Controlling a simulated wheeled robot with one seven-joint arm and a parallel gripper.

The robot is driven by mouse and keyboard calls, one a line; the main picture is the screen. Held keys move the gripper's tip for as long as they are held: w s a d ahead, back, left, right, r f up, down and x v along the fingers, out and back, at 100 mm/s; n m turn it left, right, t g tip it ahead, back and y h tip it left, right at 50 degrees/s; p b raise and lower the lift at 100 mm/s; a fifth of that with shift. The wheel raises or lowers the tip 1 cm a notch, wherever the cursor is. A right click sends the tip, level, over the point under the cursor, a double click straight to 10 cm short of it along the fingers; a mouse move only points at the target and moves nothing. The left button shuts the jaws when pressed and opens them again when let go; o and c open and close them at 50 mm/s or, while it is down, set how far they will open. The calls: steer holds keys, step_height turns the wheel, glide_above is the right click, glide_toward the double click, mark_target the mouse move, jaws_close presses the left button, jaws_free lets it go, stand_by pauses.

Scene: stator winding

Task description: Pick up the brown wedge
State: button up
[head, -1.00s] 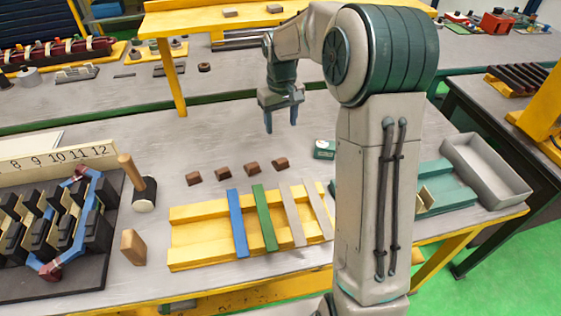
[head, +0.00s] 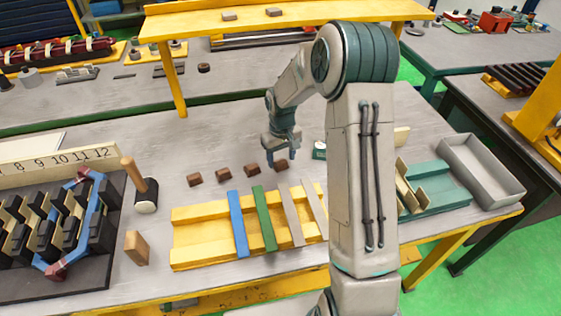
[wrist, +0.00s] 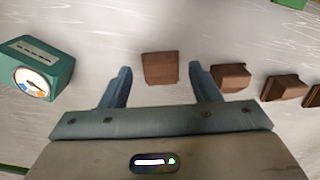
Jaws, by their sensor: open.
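Several brown wedges lie in a row on the grey table. The rightmost brown wedge (head: 281,166) is at my gripper (head: 279,158). In the wrist view that wedge (wrist: 160,68) shows between the tips of my open gripper (wrist: 159,72), with a gap on each side. The fingers point down toward the table; I cannot tell their exact height. The neighbouring wedge (wrist: 231,77) lies just outside the right finger in the wrist view. It is left of my gripper in the head view (head: 251,170).
A green box with a dial (wrist: 38,68) stands on the other side of my gripper, also seen in the head view (head: 319,150). A yellow tray (head: 200,240) with coloured strips is in front. A mallet (head: 146,195) and a wooden block (head: 137,247) are left.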

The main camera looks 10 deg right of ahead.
steer(key=shift+f, duration=0.45)
steer(key=shift+c, duration=0.3)
steer(key=c, duration=1)
